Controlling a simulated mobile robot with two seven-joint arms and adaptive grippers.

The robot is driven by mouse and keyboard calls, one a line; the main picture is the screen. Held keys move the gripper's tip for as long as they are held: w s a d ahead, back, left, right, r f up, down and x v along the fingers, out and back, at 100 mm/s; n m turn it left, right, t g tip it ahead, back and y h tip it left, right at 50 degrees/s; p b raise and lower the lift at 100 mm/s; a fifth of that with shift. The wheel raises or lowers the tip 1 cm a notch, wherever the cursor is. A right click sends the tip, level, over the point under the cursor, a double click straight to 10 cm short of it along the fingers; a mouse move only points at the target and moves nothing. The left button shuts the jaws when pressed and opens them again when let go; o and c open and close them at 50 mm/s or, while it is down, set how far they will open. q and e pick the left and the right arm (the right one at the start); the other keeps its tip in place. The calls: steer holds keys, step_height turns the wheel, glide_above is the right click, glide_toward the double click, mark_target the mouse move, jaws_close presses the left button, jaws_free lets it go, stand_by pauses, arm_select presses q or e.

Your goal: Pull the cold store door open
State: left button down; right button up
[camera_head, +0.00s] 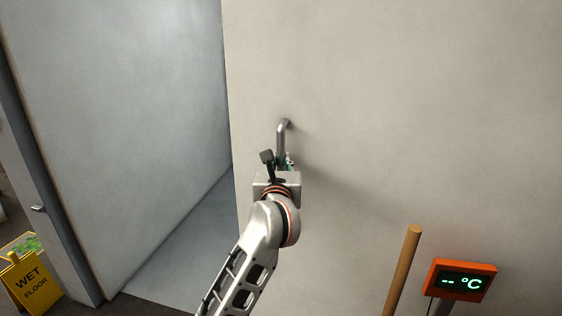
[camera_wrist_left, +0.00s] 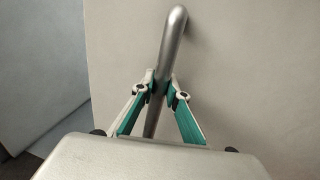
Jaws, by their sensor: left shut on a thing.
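The cold store door (camera_head: 420,110) is a large pale grey panel filling the middle and right of the head view. It stands ajar, with a wide gap at its left edge. Its metal bar handle (camera_head: 282,140) runs upright near that edge and bends into the panel at the top. My left gripper (camera_head: 287,162) is at the handle, partly hidden by its own wrist. In the left wrist view both fingers (camera_wrist_left: 160,88) are shut on the handle (camera_wrist_left: 172,45), one on each side. The handle's lower end is hidden. My right gripper is not in view.
Through the gap show a pale wall (camera_head: 120,110) and grey floor (camera_head: 190,250). A yellow wet floor sign (camera_head: 30,285) stands at the lower left. A wooden pole (camera_head: 403,270) and an orange temperature display (camera_head: 460,281) stand before the door at the lower right.

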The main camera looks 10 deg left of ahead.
arm_select(q)
steer(key=shift+d, duration=0.35)
steer(key=c, duration=2)
jaws_free()
steer(key=s, duration=0.5)
steer(key=s+d, duration=0.1)
steer(key=s, duration=0.1)
steer(key=shift+s+d, duration=0.1)
steer(key=shift+s, duration=0.15)
